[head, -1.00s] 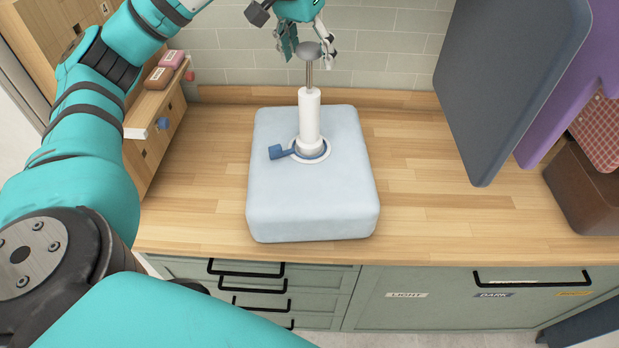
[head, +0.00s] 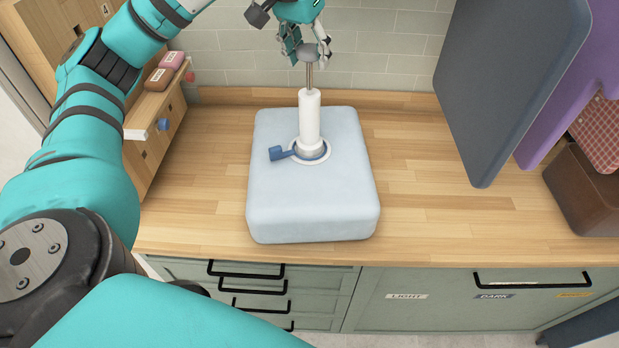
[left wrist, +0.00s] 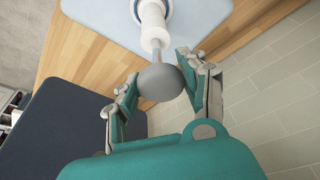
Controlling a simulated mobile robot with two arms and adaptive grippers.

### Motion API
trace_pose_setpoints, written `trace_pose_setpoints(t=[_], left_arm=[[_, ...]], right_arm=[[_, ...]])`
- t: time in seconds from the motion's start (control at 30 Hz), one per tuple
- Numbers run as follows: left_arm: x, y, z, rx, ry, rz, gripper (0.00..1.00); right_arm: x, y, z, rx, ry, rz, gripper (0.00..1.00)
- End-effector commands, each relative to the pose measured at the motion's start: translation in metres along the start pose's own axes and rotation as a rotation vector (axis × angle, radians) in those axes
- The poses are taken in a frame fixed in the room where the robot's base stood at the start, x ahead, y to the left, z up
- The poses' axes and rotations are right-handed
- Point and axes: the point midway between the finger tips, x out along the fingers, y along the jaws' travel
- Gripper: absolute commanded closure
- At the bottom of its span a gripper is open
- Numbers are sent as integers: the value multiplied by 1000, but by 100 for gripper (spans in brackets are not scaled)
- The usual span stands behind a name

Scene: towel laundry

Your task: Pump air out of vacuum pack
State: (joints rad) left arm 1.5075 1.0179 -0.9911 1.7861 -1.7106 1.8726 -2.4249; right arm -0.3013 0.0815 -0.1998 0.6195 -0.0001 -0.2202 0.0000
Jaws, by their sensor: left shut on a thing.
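A pale blue vacuum pack (head: 312,205) lies puffed up on the wooden counter. A white hand pump (head: 309,118) stands upright on its round valve (head: 310,150), with a blue valve cap (head: 281,153) lying open to the left. The pump's thin metal rod (head: 310,76) is pulled out and ends in a grey knob (head: 307,53). My left gripper (head: 308,50) is shut on this knob from above and behind. The left wrist view shows the knob (left wrist: 161,82) between the two fingers, with the pump (left wrist: 152,22) beyond it. My right gripper is not in view.
A wooden shelf unit (head: 154,110) with small pink and brown blocks stands at the left. Dark grey (head: 495,90) and purple (head: 570,90) panels hang at the right, near a brown box (head: 588,190). The counter (head: 440,200) is clear on both sides of the pack.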

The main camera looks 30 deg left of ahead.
Motion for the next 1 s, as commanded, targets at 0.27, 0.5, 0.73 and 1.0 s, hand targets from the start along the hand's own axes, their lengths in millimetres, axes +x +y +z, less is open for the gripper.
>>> trace_pose_setpoints(t=[0.27,0.5,0.73,1.0], left_arm=[[17,0,6,0,-2,0,83],[31,0,10,0,-1,0,83],[45,0,14,0,-2,0,83],[52,0,16,1,-3,0,83]], right_arm=[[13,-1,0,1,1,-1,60],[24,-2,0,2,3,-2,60],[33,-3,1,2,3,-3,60],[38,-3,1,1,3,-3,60]])
